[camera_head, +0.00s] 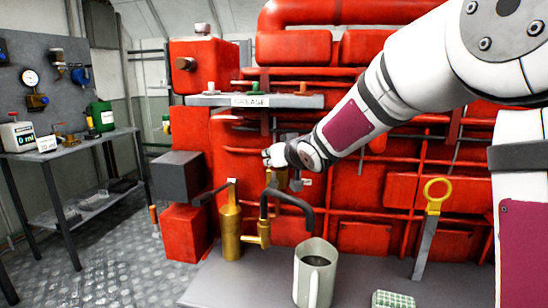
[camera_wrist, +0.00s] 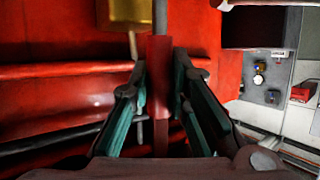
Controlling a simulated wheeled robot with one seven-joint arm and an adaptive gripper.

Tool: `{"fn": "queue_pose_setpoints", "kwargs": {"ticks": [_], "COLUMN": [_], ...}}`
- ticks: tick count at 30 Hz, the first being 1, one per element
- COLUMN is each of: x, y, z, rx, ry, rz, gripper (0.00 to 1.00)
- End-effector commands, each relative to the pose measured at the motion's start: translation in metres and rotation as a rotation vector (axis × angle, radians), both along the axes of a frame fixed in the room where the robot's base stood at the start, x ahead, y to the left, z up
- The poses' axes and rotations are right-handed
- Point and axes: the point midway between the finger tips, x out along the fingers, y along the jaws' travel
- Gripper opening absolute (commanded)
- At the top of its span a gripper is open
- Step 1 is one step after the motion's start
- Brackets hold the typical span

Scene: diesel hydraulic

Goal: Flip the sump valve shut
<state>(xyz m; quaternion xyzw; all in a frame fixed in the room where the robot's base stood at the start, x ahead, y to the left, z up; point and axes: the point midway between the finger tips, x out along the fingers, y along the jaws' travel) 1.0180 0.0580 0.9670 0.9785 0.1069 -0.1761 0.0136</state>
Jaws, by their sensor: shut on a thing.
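My gripper (camera_head: 295,178) is at the front of the red engine, in the middle of the head view. In the wrist view its two teal-padded fingers (camera_wrist: 160,105) stand on either side of an upright dark red lever (camera_wrist: 160,75) and are shut on it. A brass body (camera_wrist: 122,15) shows beyond the lever at the top left. In the head view a small brass part (camera_head: 282,181) shows beside the gripper, above a dark curved spout. The lever is hidden there by the gripper, and its exact angle cannot be told.
A brass hand pump (camera_head: 231,233) and a grey jug (camera_head: 315,275) stand on the grey bench below my arm. A yellow-ringed dipstick (camera_head: 436,195) is on the right. Red pipes run close around the gripper. A tool table (camera_head: 80,143) stands far left.

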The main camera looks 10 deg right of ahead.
Motion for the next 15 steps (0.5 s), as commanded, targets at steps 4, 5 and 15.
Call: {"fn": "queue_pose_setpoints", "kwargs": {"ticks": [4,5,15], "x": [-0.0002,-0.0002,-0.0001], "y": [-0.0024,-0.0024,-0.0018], "z": [-0.0016,-0.0017,-0.0014], "rx": [0.002,0.002,0.001], "ry": [0.003,0.003,0.003], "rz": [-0.005,-0.005,-0.004], "gripper": [0.0,0.0,0.38]}}
